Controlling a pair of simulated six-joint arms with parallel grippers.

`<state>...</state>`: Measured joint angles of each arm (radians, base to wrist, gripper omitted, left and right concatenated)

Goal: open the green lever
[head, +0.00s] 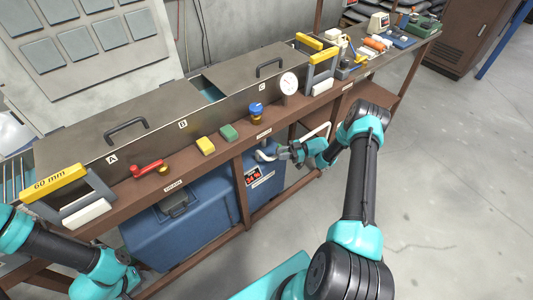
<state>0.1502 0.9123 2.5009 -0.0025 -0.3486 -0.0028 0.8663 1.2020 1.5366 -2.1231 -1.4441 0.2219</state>
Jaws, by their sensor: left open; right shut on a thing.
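A small green block-like piece (228,131) sits on the front ledge, between a yellow one (205,145) and a blue knob (257,110). It is the only green piece on this stretch of ledge; whether it is a lever I cannot tell. My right gripper (284,154) is below the ledge edge, right of and lower than the green piece, apart from it. It is shut on a small pale curved piece (265,155) in front of the blue cabinet. My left gripper (129,284) is low at the left, open, far from the green piece; its fingers barely show.
A red lever (148,168) lies on the ledge further left. A yellow 60 mm bar (53,183) stands at the left.

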